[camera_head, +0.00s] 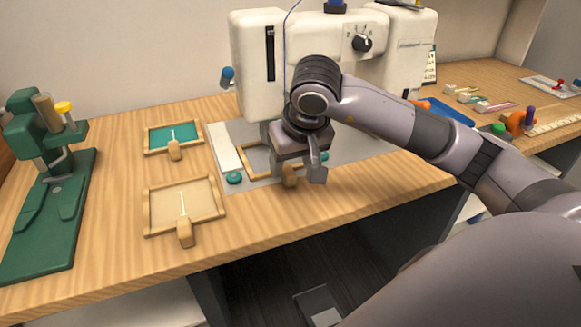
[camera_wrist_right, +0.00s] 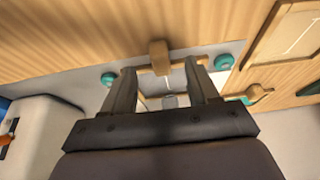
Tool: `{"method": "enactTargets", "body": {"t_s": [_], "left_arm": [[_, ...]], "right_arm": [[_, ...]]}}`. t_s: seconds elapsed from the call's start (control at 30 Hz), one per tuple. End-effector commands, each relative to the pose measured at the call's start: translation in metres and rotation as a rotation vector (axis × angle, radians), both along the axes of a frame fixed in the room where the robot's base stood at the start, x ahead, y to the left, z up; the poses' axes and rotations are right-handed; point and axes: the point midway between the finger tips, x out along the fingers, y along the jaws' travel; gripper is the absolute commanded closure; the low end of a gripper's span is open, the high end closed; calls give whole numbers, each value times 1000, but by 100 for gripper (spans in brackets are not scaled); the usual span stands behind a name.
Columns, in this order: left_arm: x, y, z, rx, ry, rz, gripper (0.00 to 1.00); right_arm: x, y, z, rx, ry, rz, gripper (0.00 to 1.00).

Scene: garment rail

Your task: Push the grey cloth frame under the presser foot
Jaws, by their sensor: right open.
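The grey cloth frame (camera_head: 249,162) is a wooden frame with a stubby handle (camera_head: 289,176), lying on the sewing machine's light grey bed. My right gripper (camera_head: 303,173) is above it and hides most of its cloth. In the right wrist view, my right gripper (camera_wrist_right: 162,78) is open, with one finger on each side of the frame; the handle (camera_wrist_right: 159,55) shows just beyond the fingertips, between them. I cannot tell whether the fingers touch the frame. The white sewing machine (camera_head: 257,60) stands behind; my arm hides its presser foot in the head view. My left gripper is not in view.
Teal knobs (camera_head: 234,178) flank the frame on the bed. A teal-cloth frame (camera_head: 148,140) and a beige-cloth frame (camera_head: 149,210) lie to the left. A green press (camera_head: 60,215) stands at far left. A blue tray (camera_head: 447,112) and small tools lie at right.

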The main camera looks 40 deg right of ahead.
Motion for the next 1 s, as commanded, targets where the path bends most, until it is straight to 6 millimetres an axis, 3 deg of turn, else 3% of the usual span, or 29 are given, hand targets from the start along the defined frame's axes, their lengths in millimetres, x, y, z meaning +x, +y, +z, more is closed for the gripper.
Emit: {"method": "enactTargets", "body": {"t_s": [0.1, 0.23, 1.0], "left_arm": [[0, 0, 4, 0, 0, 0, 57], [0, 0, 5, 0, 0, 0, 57], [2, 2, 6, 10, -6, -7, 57]], "right_arm": [[-6, 2, 18, -1, -3, 1, 41], [-11, 2, 27, -1, 0, 0, 41], [-12, 3, 29, 0, 1, 1, 41]]}}
